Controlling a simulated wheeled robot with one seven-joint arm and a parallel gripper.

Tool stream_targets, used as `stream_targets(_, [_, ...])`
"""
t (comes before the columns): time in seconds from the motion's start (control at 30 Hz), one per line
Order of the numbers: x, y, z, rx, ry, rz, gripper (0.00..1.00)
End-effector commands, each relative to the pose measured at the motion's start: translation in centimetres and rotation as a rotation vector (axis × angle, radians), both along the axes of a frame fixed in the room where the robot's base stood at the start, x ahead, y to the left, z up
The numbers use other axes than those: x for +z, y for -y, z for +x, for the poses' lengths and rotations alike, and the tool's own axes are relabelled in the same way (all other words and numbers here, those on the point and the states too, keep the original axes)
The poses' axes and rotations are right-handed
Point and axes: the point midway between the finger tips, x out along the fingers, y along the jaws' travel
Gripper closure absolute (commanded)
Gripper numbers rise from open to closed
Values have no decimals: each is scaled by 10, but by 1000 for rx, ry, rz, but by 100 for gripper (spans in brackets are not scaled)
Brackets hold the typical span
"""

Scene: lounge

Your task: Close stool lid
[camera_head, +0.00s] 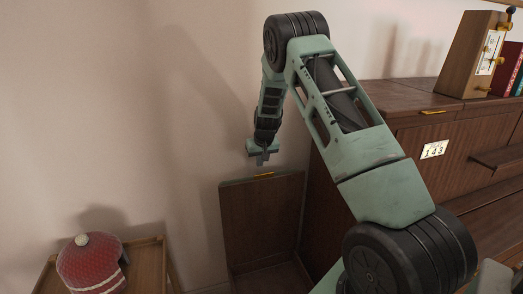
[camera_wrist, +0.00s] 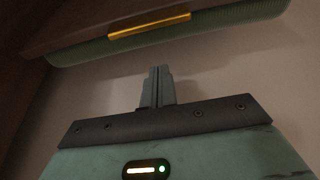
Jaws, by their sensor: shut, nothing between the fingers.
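The stool's dark wooden lid (camera_head: 262,218) stands raised, close to upright, near the wall. A gold handle (camera_head: 264,175) sits at its top edge. In the wrist view the lid's edge crosses the top, with the gold handle (camera_wrist: 135,22) and a ribbed green layer (camera_wrist: 215,25). The stool's box (camera_head: 272,279) is below the lid, cut off by the frame. My gripper (camera_head: 261,161) is shut and empty, just above the lid's top edge and apart from it. Its closed fingers (camera_wrist: 158,82) point toward the lid edge in the wrist view.
A dark wooden cabinet (camera_head: 435,115) stands right of the stool, with a wooden box (camera_head: 470,55) and books (camera_head: 515,72) on top. A small wooden table (camera_head: 148,262) with a red domed object (camera_head: 90,262) is at lower left. The wall (camera_head: 120,110) is close behind.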

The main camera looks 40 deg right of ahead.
Motion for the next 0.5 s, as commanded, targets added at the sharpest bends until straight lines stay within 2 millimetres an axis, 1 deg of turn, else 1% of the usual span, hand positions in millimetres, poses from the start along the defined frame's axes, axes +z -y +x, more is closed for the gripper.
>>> stream_targets(0.07, [-14, 2, 4, -1, -3, 2, 100])
stream_targets(0.13, [-9, -3, -7, -1, -1, 2, 100])
stream_targets(0.3, [-11, -12, -24, -1, 0, 2, 100])
stream_targets(0.5, [-12, -16, -32, 0, 0, 1, 100])
